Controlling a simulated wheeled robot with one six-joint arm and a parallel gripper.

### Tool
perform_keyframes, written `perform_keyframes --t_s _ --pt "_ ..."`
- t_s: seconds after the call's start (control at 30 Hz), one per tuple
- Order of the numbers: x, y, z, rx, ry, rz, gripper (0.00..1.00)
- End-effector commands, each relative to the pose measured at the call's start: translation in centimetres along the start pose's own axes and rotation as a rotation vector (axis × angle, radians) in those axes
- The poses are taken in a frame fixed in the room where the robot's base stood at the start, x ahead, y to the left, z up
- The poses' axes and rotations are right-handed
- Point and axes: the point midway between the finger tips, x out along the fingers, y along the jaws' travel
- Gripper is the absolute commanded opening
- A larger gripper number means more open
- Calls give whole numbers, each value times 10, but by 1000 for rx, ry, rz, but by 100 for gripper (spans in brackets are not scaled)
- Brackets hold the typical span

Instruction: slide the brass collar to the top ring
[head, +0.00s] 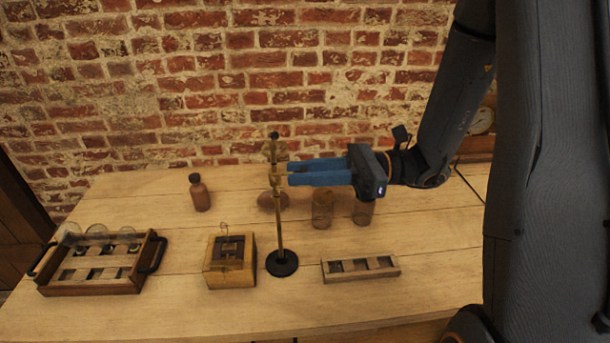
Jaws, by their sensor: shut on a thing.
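A thin brass post (280,225) stands upright on a round black base (282,263) in the middle of the table, with a dark knob (274,135) at its top. The brass collar (277,175) is around the upper part of the post, below the knob. My gripper (289,173) reaches in from the right with its blue fingers level and is shut on the collar. The fingertips hide part of the collar. The rings on the post are too small to tell apart clearly, so I cannot tell whether the collar is level with the top one.
Behind the post stand a round flask (270,201), two jars (322,210) (363,213) and a brown bottle (200,194). A wooden box (230,279) is left of the base, and a slotted wooden rack (361,269) is right. A handled tray (92,288) holds glassware at far left. The front table is clear.

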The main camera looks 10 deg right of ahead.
Motion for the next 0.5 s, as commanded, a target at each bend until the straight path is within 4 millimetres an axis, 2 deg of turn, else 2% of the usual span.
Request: perform_keyframes --t_s 0.03,0.13,0.43,0.47,0.5 --pt "0 1 11 -2 -2 0 0" --pt "0 1 18 -2 -2 0 0" --pt "0 0 18 -1 -2 0 0" --pt "0 0 17 -1 -2 0 23" --pt "0 0 17 -1 -2 0 30"
